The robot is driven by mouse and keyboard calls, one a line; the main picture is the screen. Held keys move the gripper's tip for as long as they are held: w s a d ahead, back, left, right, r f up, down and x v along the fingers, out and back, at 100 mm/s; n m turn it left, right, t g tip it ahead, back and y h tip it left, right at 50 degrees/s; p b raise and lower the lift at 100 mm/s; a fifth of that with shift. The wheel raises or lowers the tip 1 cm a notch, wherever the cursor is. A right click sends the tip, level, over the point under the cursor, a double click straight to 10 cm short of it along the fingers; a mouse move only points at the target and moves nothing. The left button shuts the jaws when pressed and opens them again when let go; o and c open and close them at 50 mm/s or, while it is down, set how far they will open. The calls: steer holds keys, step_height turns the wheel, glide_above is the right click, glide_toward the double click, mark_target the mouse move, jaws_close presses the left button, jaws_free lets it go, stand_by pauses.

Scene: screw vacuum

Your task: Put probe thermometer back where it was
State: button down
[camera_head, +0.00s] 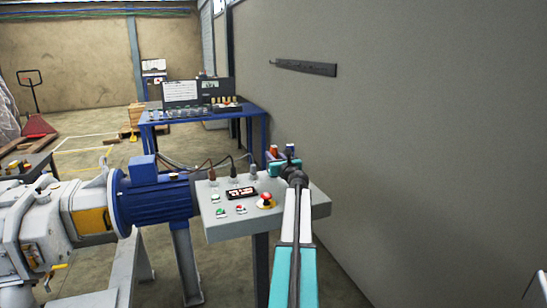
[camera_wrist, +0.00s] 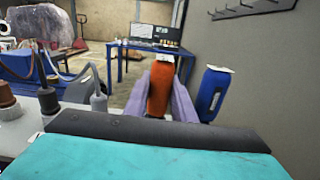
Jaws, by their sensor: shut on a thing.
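My gripper (camera_wrist: 172,103) has its two pale purple fingers on either side of an upright orange handheld device (camera_wrist: 160,88) and is shut on it. The device has a whitish top end. A similar blue device (camera_wrist: 211,92) stands just right of the fingers, apart from them. In the head view, the orange device (camera_head: 273,151) and the blue device (camera_head: 290,150) show small at the back right of the grey control panel, beyond my gripper (camera_head: 284,163). The lower ends of both are hidden. I cannot tell which one is the probe thermometer, or whether the orange one touches the panel.
The grey control panel (camera_head: 320,203) carries a red button (camera_head: 266,201), a display and upright cable plugs (camera_wrist: 98,101) close to my gripper's left. A wall with a dark hook rack (camera_head: 303,67) stands on the right. A blue table (camera_head: 205,116) is farther back.

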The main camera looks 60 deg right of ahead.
steer(key=shift+f, duration=0.15)
steer(key=c, duration=1.5)
jaws_free()
steer(key=shift+r, duration=0.2)
steer(key=shift+v, duration=5.9)
steer(key=shift+a, duration=0.1)
steer(key=shift+s, duration=0.15)
